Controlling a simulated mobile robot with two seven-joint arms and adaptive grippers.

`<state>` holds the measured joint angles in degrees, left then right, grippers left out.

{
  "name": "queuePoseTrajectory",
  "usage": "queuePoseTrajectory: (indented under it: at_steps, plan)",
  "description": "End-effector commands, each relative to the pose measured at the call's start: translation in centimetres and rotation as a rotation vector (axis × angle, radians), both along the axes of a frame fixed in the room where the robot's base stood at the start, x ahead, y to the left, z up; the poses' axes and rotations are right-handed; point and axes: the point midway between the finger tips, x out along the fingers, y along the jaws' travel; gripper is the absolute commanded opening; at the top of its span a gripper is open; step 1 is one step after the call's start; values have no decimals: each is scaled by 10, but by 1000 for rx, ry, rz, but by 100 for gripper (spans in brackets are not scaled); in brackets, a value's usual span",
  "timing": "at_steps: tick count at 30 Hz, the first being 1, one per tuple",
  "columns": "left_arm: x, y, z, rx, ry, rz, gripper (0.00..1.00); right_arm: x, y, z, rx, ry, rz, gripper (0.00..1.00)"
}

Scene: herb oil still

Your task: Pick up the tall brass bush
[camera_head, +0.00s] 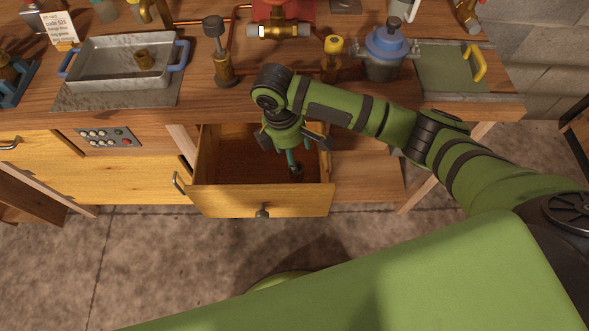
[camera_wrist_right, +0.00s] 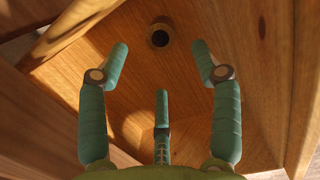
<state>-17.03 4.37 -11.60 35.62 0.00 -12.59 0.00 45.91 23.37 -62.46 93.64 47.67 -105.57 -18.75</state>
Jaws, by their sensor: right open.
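My right gripper (camera_head: 291,157) points down into the open drawer (camera_head: 262,200) in the head view. In the right wrist view its teal fingers (camera_wrist_right: 160,63) are spread open with nothing between them. A small dark, round, ring-like thing (camera_wrist_right: 159,36) lies on or stands on the wooden drawer floor, just beyond the fingertips and apart from them. It looks like a bush seen end on, but its height cannot be told. My left gripper is not in view.
The drawer walls stand close around my right gripper. The floor before the drawer is clear.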

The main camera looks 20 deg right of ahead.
Motion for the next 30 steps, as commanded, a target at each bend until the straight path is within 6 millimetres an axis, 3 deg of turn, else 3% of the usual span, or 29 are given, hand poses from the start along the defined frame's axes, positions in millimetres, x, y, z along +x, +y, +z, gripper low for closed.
queuePoseTrajectory:
  at_steps: [16, 25, 26, 30]
  plan:
    - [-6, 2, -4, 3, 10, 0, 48, -3, -8, -66, -1, 1, -2, 65]
    - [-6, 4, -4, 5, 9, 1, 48, -3, -9, -72, 0, -2, 0, 65]
    - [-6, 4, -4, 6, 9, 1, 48, -3, -9, -72, 0, -2, 0, 61]
    - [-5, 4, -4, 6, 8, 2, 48, -3, -9, -72, 0, -2, 0, 5]
